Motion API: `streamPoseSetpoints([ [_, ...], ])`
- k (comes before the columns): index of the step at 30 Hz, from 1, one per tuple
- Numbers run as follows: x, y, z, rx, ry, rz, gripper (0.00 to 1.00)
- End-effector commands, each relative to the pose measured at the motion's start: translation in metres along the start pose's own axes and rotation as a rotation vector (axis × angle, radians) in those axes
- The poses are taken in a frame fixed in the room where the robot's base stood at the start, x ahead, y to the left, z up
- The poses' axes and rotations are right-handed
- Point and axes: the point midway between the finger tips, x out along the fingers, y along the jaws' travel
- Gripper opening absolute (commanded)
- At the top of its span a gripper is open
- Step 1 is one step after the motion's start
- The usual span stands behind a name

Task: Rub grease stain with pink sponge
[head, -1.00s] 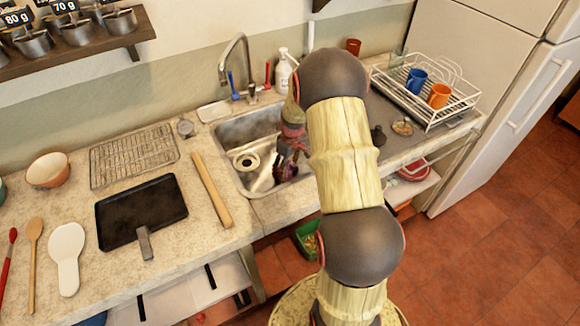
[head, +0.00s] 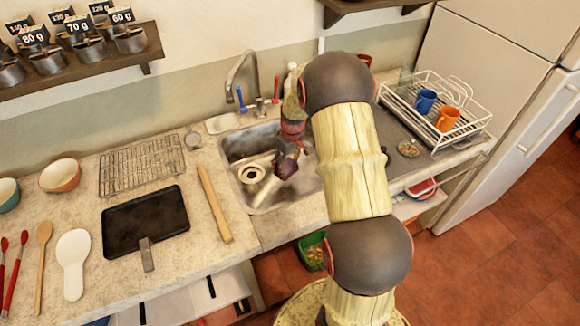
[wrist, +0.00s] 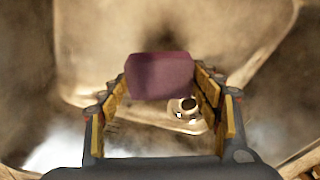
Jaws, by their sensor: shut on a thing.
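My gripper (wrist: 160,115) is shut on the pink sponge (wrist: 160,77), a dull pink-purple block between the fingertips in the wrist view. In the head view my gripper (head: 290,155) hangs inside the metal sink (head: 236,150), right of the drain, with the sponge (head: 287,167) as a small purple patch at its tip. I cannot tell whether the sponge touches the basin. The basin (wrist: 90,60) looks brownish and blotchy in the wrist view. I cannot make out a distinct grease stain among the shadows and reflections. My arm hides the sink's right side.
The drain (head: 252,174) lies left of my gripper. The faucet (head: 240,75) stands behind the sink. A dish rack (head: 440,110) with two mugs stands right.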

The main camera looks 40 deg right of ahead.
Motion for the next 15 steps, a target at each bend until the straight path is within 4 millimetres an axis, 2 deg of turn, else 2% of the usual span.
streamPoseSetpoints([
  [1,-0.007,-0.002,-0.003,-0.001,0.001,0.0,0.43],
  [6,-0.017,-0.004,-0.008,-0.002,0.001,0.0,0.43],
  [15,-0.017,-0.005,-0.008,-0.001,0.0,0.0,0.43],
])
